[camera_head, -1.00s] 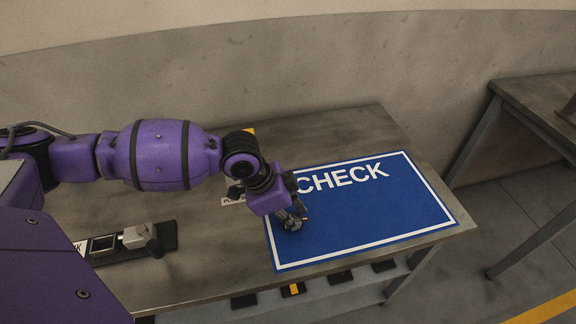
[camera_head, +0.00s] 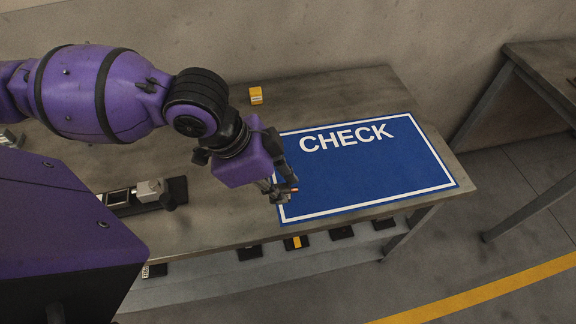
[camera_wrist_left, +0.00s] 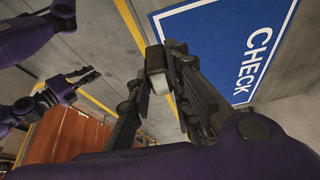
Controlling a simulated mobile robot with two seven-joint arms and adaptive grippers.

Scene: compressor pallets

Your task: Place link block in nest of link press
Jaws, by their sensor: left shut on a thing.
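My left gripper (camera_head: 283,192) is over the left edge of the blue CHECK mat. In the head view the block is mostly hidden by the fingers. A fixture with a dark base (camera_head: 178,190), a pale metal part and a small framed opening (camera_head: 118,197) stands on the bench to the left, apart from the gripper; it looks like the link press. My right gripper (camera_wrist_left: 84,78) is small in the left wrist view; its jaw state is unclear.
The blue CHECK mat (camera_head: 365,175) lies bare on the right of the bench (camera_head: 335,90). A small yellow block (camera_head: 256,95) stands at the back. Several dark pads lie on the lower shelf (camera_head: 215,285). Another table (camera_head: 545,75) stands at right, across a gap.

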